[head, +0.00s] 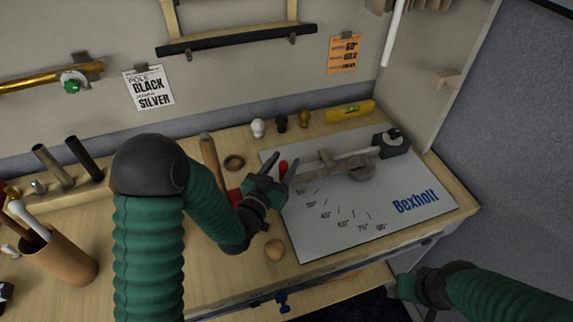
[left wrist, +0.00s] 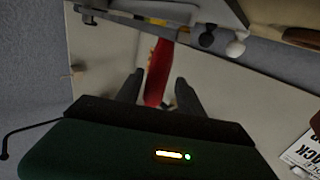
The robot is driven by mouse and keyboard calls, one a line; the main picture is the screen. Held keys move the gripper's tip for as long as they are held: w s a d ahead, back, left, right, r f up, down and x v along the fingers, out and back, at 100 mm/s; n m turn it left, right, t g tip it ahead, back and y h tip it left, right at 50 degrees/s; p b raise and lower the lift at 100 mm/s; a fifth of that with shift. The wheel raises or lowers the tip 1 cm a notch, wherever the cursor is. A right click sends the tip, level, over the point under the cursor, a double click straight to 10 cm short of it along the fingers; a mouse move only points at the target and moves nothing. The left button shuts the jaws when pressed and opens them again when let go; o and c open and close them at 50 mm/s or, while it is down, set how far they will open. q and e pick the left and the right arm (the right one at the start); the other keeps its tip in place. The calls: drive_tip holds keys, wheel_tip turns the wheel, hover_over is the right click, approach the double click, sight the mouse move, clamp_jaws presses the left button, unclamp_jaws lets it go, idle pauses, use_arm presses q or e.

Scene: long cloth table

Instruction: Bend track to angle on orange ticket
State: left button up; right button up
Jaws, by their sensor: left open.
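The orange ticket (head: 344,53) hangs on the back wall; its top line looks like 60°, with GOLD below. On the white Bexholt board (head: 330,240), printed with angle marks, lies a grey bending tool (head: 352,174). A pale, straight-looking track (head: 350,156) runs from it to a black block (head: 391,143). My left gripper (head: 280,166) is open at the tool's red handle (head: 283,167). In the left wrist view the red handle (left wrist: 158,72) stands between the two spread fingers; contact is unclear. My right gripper (head: 405,288) is low at the table's front edge, its jaws unclear.
A black-and-silver ticket (head: 148,87) hangs at left. White, black and gold knobs (head: 281,122) and a yellow level (head: 350,111) stand behind the board.

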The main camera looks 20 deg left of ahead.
use_arm(q)
drive_tip(key=shift+w+d+f, duration=0.1)
drive_tip(key=shift+w+d, duration=0.15)
drive_tip(key=shift+w, duration=0.6)
drive_tip(key=shift+s+d+r, duration=0.15)
drive_tip(key=shift+d+r, duration=0.05)
drive_tip(key=shift+d, duration=0.3)
drive_tip(key=shift+c, duration=0.4)
drive_tip(key=shift+a+f, duration=0.1)
drive_tip(key=shift+a, duration=0.15)
clamp_jaws()
